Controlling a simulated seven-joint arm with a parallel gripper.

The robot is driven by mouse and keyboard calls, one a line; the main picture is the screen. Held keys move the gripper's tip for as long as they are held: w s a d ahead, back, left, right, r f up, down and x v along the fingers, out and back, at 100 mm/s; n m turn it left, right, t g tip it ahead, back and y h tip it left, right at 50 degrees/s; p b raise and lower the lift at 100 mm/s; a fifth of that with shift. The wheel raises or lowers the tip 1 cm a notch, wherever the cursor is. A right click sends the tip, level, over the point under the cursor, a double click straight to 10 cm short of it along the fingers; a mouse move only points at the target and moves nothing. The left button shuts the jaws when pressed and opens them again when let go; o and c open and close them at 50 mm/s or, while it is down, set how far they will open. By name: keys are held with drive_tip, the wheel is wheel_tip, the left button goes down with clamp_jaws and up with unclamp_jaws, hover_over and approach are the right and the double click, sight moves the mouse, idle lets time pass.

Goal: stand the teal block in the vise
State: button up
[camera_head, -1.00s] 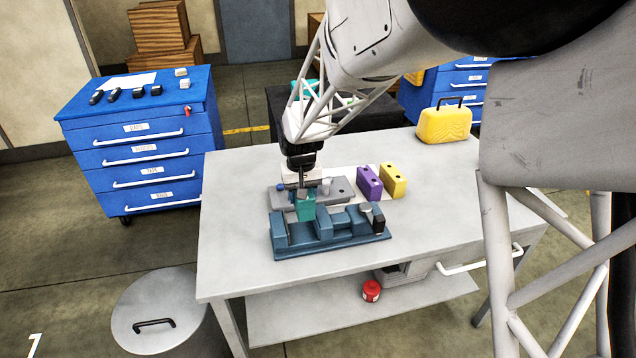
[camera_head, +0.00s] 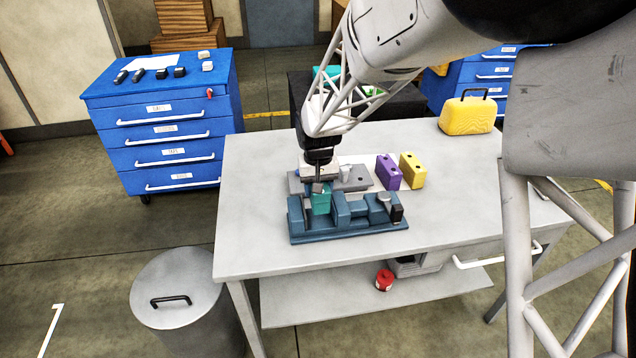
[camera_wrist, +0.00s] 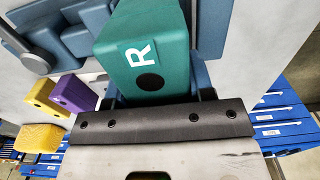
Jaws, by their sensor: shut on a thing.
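The teal block (camera_head: 320,202) is in my gripper (camera_head: 319,186), which is shut on it. In the wrist view the teal block (camera_wrist: 142,50) shows a white letter R label and a dark round hole, with the gripper's dark bar in front of it. The blue-grey vise (camera_head: 345,222) lies on the table, and the block stands upright at its left end, by the opening between its jaws. The block's lower part is hidden behind the vise's left jaw. I cannot tell whether the block touches the vise floor.
A grey fixture plate (camera_head: 350,178) lies behind the vise. A purple block (camera_head: 388,171) and a yellow block (camera_head: 412,170) stand to its right. A yellow case (camera_head: 467,115) is at the table's back right. The left part of the grey table (camera_head: 250,200) is clear.

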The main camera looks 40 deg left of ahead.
drive_tip(key=shift+f, duration=3.05)
drive_tip(key=shift+f, duration=0.5)
drive_tip(key=o, duration=1.1)
drive_tip(key=shift+r, duration=0.1)
drive_tip(key=shift+o, duration=0.8)
drive_tip(key=shift+r, duration=3.8)
